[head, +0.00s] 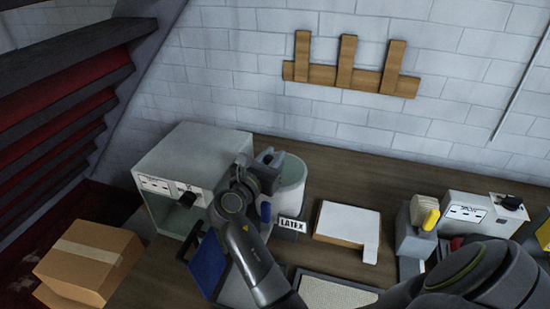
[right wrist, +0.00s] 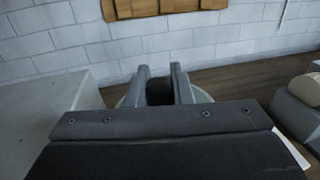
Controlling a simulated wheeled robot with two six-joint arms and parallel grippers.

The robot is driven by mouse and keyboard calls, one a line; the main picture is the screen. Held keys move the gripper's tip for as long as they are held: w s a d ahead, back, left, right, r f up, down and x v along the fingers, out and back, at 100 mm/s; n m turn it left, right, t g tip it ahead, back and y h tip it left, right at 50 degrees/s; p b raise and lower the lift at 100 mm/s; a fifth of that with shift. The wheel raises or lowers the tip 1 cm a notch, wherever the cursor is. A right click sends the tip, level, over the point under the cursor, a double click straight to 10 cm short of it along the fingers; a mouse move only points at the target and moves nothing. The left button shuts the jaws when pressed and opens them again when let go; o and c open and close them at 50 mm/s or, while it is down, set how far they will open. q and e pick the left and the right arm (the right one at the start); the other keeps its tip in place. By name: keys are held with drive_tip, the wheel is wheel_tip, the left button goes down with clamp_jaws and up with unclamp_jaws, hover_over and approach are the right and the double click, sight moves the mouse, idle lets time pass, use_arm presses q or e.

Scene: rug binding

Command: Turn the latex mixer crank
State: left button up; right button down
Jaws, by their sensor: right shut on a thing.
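The latex mixer (head: 291,182) is a pale grey-white drum on the table, with a "LATEX" label (head: 291,224) at its foot. My right gripper (head: 268,157) is over the top left of the drum, its fingers shut on a dark piece. In the right wrist view the two fingers (right wrist: 161,88) stand on either side of this dark piece, which I take to be the crank's grip. The rest of the crank is hidden by the gripper and wrist. The drum's pale rim shows beside the fingers. My left gripper is not in view.
A grey-white box machine (head: 200,150) stands close left of the mixer. A white board (head: 346,224) lies to its right, with another machine (head: 468,212) farther right. A blue panel (head: 208,262) is in front. Cardboard boxes (head: 88,258) are at lower left.

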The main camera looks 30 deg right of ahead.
drive_tip(key=shift+w+a+m+g+h, duration=0.15)
drive_tip(key=shift+m+g+h, duration=0.1)
drive_tip(key=shift+m+g, duration=0.25)
drive_tip(key=shift+w+d+m+g+h, duration=0.1)
drive_tip(key=shift+m+g+h, duration=0.2)
drive_tip(key=shift+g, duration=0.4)
drive_tip(key=c, duration=1.3)
unclamp_jaws()
wheel_tip(320, 180, up, 10)
drive_tip(key=shift+b, duration=0.95)
